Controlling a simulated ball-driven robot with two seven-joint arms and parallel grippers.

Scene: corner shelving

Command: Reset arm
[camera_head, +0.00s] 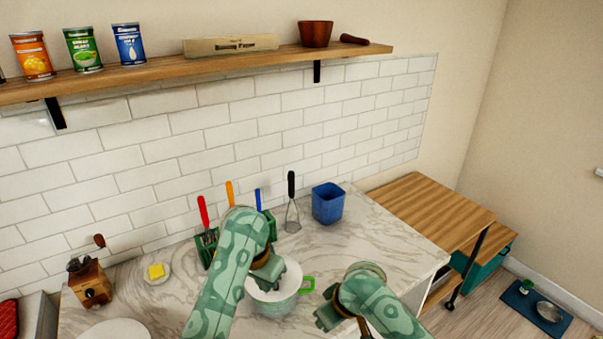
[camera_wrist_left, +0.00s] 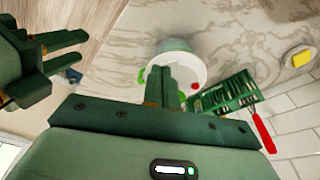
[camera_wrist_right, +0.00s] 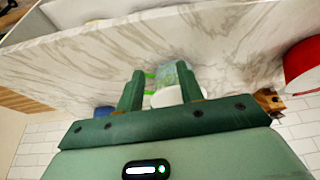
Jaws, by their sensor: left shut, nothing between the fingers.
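My left gripper (camera_head: 270,277) is over the pot in the head view, with its fingers closed together and empty. The fingers also show in the left wrist view (camera_wrist_left: 163,86), in front of the pot. My right gripper (camera_head: 328,318) is to the right of the pot, near the counter's front. Its two fingers stand apart with nothing held between them in the right wrist view (camera_wrist_right: 160,92). It also shows at the left of the left wrist view (camera_wrist_left: 68,52), fingers spread. The pot (camera_head: 282,302) is pale with green handles and is partly hidden by my left gripper.
A wooden grinder (camera_head: 90,285) and a butter dish (camera_head: 157,274) are at left. A shelf (camera_head: 180,68) runs above. Marble (camera_head: 385,235) is clear at right.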

